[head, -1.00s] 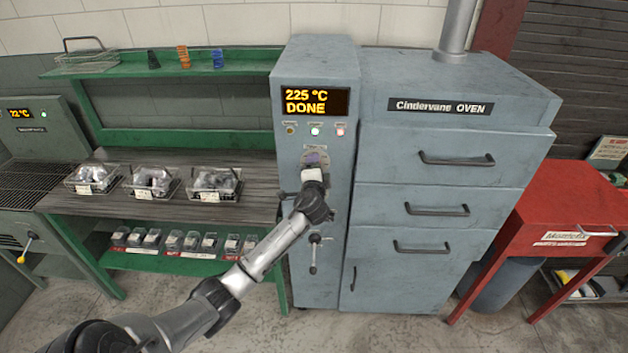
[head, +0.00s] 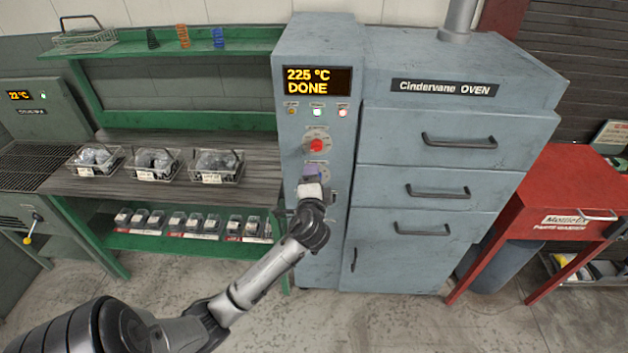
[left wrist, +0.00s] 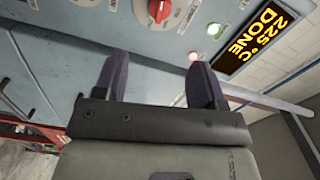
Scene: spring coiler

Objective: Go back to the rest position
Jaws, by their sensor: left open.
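My left gripper (head: 312,172) is in front of the control column of the grey oven (head: 440,140), just below the red knob (head: 316,146). In the left wrist view my left gripper's two dark fingers (left wrist: 160,80) stand apart with nothing between them. The red knob (left wrist: 160,10) is beyond the fingertips there, apart from them. The oven's display (head: 317,81) reads 225 °C DONE, and it also shows in the left wrist view (left wrist: 255,38). My right gripper is in neither view.
A red cart (head: 560,200) stands right of the oven. The floor (head: 400,325) in front of the oven is clear.

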